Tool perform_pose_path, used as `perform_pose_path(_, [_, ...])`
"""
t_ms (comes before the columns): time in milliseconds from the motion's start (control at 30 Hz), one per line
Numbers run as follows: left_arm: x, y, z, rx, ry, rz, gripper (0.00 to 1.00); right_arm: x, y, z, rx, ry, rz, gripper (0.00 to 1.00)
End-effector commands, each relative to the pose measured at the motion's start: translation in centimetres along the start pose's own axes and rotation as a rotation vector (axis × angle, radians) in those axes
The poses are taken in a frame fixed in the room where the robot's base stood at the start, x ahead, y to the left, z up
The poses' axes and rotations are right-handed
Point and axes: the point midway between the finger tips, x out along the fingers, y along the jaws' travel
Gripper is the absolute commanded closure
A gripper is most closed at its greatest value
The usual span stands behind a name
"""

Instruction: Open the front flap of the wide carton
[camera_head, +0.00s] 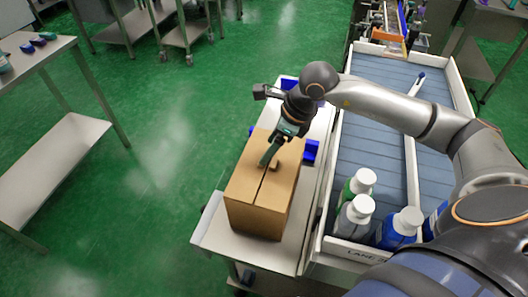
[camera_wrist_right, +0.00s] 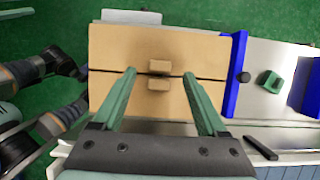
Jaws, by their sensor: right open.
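The brown wide carton (camera_head: 245,190) stands on a light table, and its top flaps lie shut along a central seam. In the right wrist view the carton top (camera_wrist_right: 115,45) shows two small raised tabs, one (camera_wrist_right: 160,66) above the seam and one (camera_wrist_right: 158,84) below it. I cannot tell which flap is the front one. My right gripper (camera_head: 271,152) is over the far part of the carton top. Its green fingers (camera_wrist_right: 160,75) are open and empty, spread either side of the tabs in the wrist view. Contact with the cardboard cannot be judged. My left gripper is not in view.
Blue fixture pieces (camera_head: 311,151) stand beside and behind the carton. A walled blue conveyor (camera_head: 370,150) runs to the right, with white-capped bottles (camera_head: 397,230) at its near end. A steel bench (camera_head: 50,165) stands far left, with open green floor between.

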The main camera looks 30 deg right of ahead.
Motion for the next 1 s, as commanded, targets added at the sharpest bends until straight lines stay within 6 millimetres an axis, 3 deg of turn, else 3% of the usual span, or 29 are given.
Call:
perform_pose_path(100, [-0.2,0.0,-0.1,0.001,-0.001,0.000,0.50,2.1,0.1,0.0,0.001,0.001,0.003,0.25])
perform_pose_path(300, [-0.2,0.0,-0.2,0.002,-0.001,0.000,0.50,4.0,0.0,0.0,0.001,0.000,0.001,0.25])
perform_pose_path(633, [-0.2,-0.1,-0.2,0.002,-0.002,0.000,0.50,4.4,0.0,0.0,0.000,-0.001,0.000,0.25])
perform_pose_path(1000, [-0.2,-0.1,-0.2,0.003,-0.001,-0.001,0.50,4.3,0.0,0.0,0.001,-0.001,0.000,0.66])
